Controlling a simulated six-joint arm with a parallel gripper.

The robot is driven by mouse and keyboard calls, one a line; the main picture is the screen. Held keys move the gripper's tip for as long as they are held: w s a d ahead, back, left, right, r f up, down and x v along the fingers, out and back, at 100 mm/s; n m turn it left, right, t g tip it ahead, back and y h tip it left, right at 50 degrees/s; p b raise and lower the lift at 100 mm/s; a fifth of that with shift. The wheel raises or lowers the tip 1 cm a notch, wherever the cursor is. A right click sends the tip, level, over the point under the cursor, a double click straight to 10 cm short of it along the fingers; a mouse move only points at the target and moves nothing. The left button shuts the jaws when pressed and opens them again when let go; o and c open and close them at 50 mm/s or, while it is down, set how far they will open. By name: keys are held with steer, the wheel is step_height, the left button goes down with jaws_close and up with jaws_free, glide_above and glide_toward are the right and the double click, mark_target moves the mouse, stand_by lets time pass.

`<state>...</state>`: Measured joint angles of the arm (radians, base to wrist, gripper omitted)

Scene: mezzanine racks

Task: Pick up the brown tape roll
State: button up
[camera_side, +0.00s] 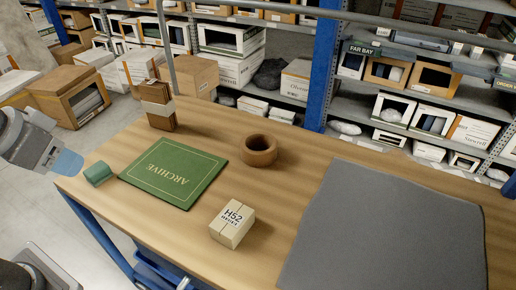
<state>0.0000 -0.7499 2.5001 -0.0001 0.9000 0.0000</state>
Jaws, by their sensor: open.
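The brown tape roll (261,159) lies flat on the wooden table (290,210), toward the back and near the middle, with its round hole facing up. Nothing touches it, and there is bare wood around it. Part of my arm shows at the left edge, well away from the roll. My gripper's fingers do not show in this view.
A green ARCHIVE folder (174,172) lies left of the roll, with a small green object (98,173) beside it. A banded brown stack (158,106) stands behind. A small H52 box (232,224) sits in front. A grey mat (385,235) covers the right.

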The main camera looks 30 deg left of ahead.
steer(key=shift+o, duration=0.3)
steer(key=w+d+r+n+g, duration=0.2)
steer(key=w+r+n, duration=0.25)
steer(key=w, duration=0.55)
steer(key=n+g, duration=0.4)
steer(key=n, duration=0.7)
glide_above(248, 150)
step_height(248, 150, down, 12)
steer(key=f, duration=0.8)
steer(key=shift+a+f, duration=0.25)
steer(key=shift+f, duration=0.15)
steer(key=shift+d+f, duration=0.15)
steer(key=shift+f, duration=1.15)
steer(key=shift+d+f, duration=0.15)
steer(key=shift+f, duration=1.15)
